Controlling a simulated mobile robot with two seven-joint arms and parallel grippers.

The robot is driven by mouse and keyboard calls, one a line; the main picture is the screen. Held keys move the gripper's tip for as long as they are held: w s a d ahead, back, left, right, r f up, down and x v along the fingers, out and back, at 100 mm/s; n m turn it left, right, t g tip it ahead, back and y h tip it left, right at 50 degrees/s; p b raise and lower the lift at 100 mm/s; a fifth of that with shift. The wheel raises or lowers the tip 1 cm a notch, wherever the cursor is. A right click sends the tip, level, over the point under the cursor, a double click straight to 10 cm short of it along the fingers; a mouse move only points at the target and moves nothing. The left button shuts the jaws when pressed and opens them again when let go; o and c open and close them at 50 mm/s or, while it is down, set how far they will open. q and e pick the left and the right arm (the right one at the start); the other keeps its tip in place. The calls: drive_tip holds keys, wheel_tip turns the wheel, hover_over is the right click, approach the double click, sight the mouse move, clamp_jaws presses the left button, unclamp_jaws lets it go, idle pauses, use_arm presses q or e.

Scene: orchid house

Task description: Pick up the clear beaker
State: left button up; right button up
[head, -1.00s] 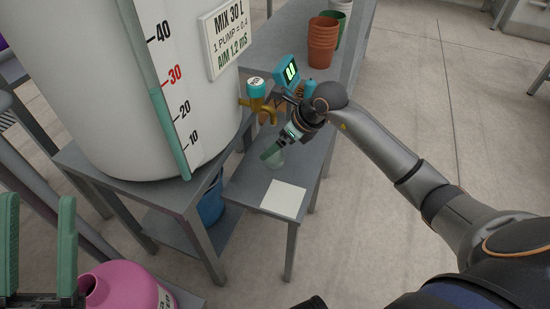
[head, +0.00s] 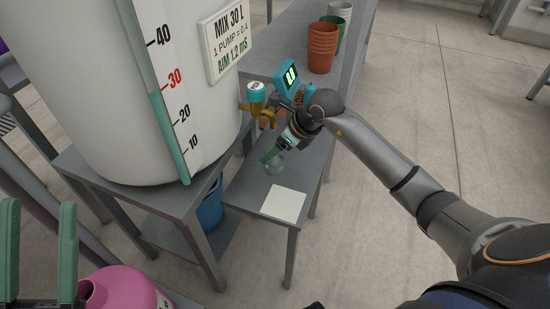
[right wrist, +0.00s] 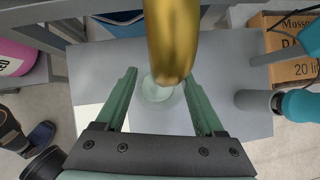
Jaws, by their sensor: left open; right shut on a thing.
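The clear beaker (head: 275,166) shows faintly at the small grey bench below the brass tap (head: 265,117). In the right wrist view the beaker (right wrist: 158,92) is between the two green fingers. My right gripper (head: 271,156) is shut on it; I cannot tell whether its base touches the bench. The tap (right wrist: 172,40) hangs close in front of the wrist camera and covers part of the far side. My left gripper (head: 40,250) is open and empty at the lower left, far from the beaker.
A white tank (head: 130,90) stands left of the tap. A white sheet (head: 285,203) lies on the bench. A teal meter (head: 287,76) and orange pots (head: 322,47) are behind. A blue bucket (head: 210,204) is below; a pink jug (head: 115,288) is at lower left.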

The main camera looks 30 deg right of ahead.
sight(267, 147)
drive_tip(key=shift+c, duration=1.2)
drive_tip(key=shift+r, duration=0.15)
drive_tip(key=shift+r+p, duration=0.8)
drive_tip(key=shift+r, duration=1)
drive_tip(key=s+d+p, duration=0.1)
drive_tip(key=s+d, duration=0.3)
drive_tip(key=s, duration=0.3)
drive_tip(key=s+d+p, duration=0.2)
drive_tip(key=s+d, duration=0.3)
drive_tip(key=s, duration=0.3)
drive_tip(key=shift+s+f+p, duration=0.15)
drive_tip(key=shift+f+p, duration=0.05)
drive_tip(key=shift+p, duration=0.1)
drive_tip(key=shift+s+d, duration=0.1)
